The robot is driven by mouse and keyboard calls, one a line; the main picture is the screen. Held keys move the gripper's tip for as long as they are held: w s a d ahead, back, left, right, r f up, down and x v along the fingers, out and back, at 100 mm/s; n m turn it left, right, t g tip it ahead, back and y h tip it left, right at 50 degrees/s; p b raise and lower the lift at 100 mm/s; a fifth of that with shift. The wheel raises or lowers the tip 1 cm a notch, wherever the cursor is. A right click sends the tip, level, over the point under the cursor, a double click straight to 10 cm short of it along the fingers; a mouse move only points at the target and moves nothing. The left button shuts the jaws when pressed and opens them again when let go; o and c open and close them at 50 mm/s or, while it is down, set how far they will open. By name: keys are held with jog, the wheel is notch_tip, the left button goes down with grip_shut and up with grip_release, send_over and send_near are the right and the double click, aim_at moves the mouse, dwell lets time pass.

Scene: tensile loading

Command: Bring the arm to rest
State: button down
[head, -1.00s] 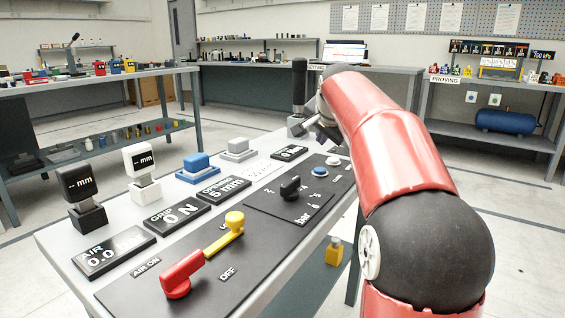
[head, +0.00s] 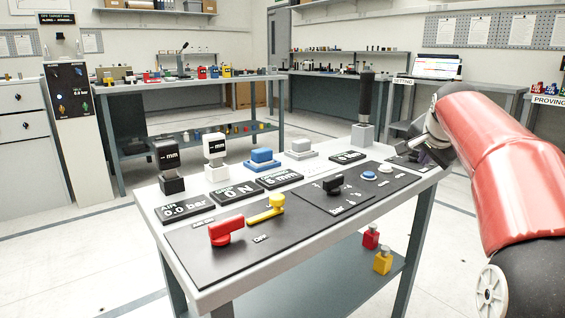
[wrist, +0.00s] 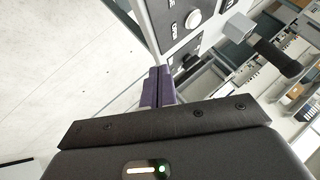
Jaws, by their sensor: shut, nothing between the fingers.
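My red arm reaches in from the right in the head view. My gripper (head: 432,155) is past the right end of the bench (head: 430,185), partly hidden by my own arm. In the wrist view my gripper (wrist: 160,72) shows two dark purple fingers pressed together, with nothing between them. The fingers point toward the bench's edge and the floor. I cannot tell the exact gap between the fingers and the bench.
The bench carries a red lever (head: 226,230), a yellow lever (head: 266,209), a black knob (head: 333,184), several displays and a tall black handle (head: 366,97). Yellow (head: 383,261) and red (head: 371,237) blocks sit on its lower shelf. Open floor (head: 80,260) lies left.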

jog(key=s+a+f+n+g+y+p, duration=0.1)
jog(key=s+a+f+n, duration=0.2)
jog(key=s+a, duration=0.5)
jog(key=s+a+f+n+g, duration=0.1)
jog(key=s+a+f+n, duration=0.3)
jog(key=s, duration=0.6)
jog(key=s+a+f+n, duration=0.2)
jog(key=s+f, duration=0.4)
jog(key=s, duration=0.2)
jog(key=s+a+f+n+g+y+p, duration=0.1)
jog(key=s+a+f+n, duration=0.2)
jog(key=s+f, duration=0.3)
jog(key=shift+s+a+y, duration=0.3)
jog(key=shift+s, duration=0.85)
